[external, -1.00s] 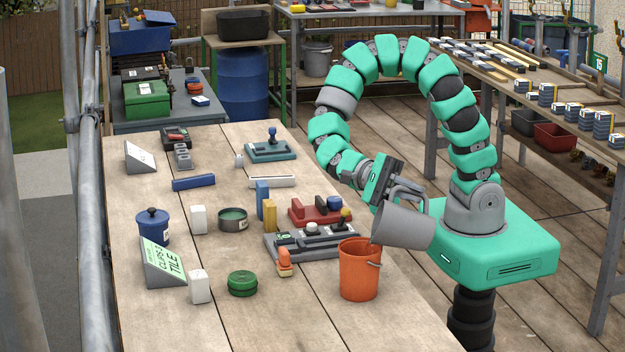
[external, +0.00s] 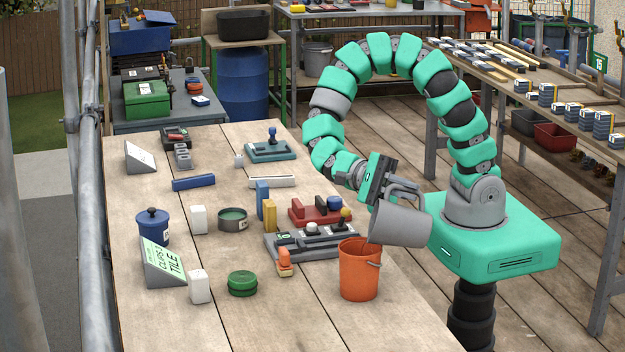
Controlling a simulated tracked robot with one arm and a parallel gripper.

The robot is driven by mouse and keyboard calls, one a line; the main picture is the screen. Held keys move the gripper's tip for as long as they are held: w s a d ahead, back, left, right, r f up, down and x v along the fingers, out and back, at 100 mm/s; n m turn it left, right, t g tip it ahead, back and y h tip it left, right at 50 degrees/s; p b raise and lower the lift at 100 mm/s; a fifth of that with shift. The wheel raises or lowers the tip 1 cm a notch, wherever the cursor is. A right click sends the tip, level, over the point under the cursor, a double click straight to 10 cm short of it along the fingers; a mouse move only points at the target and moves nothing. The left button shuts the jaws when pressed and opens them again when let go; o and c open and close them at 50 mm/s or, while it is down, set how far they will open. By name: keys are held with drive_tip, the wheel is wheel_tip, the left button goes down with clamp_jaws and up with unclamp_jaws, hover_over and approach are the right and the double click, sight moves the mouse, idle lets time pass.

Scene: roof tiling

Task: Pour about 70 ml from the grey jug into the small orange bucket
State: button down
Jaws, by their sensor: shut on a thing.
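The grey jug (external: 401,221) is held above and to the right of the small orange bucket (external: 360,273), tilted with its lower-left end near the bucket's rim. My gripper (external: 388,190) is shut on the jug's handle. I cannot see any liquid stream, and the insides of the jug and the bucket are mostly hidden.
A grey tray with controls (external: 312,240) and a small orange tool (external: 285,262) lie just left of the bucket. A green tin (external: 242,283), a white block (external: 200,287) and a tile sign (external: 165,264) stand further left. The table front (external: 290,325) is clear.

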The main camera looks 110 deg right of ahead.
sight(420, 196)
drive_tip(key=shift+w+d+r+m+p, duration=0.3)
drive_tip(key=shift+w+p, duration=0.15)
drive_tip(key=shift+p, duration=0.75)
drive_tip(key=shift+f, duration=0.1)
drive_tip(key=shift+s+a+f+b, duration=0.15)
drive_tip(key=shift+s+f+b, duration=0.1)
drive_tip(key=shift+b, duration=0.5)
drive_tip(key=b, duration=0.1)
drive_tip(key=s+n+b, duration=0.1)
drive_tip(key=b, duration=0.1)
drive_tip(key=shift+s+a+f, duration=0.15)
drive_tip(key=shift+a+f, duration=0.05)
drive_tip(key=shift+f, duration=0.1)
drive_tip(key=shift+s+a+r+h+p, duration=0.1)
drive_tip(key=shift+s+r+h+p, duration=0.3)
drive_tip(key=shift+p, duration=0.35)
drive_tip(key=shift+s+a+n+t+h+p, duration=0.15)
drive_tip(key=shift+s+n+t+h+p, duration=0.15)
drive_tip(key=shift+n+t+p, duration=0.3)
drive_tip(key=shift+s+a+f+h, duration=0.2)
drive_tip(key=shift+f+h, duration=0.1)
drive_tip(key=shift+f, duration=0.3)
drive_tip(key=shift+s+a+f+n+t+h+p, duration=0.1)
drive_tip(key=shift+s+f+n+t+h+p, duration=0.25)
drive_tip(key=shift+n+t+p, duration=0.3)
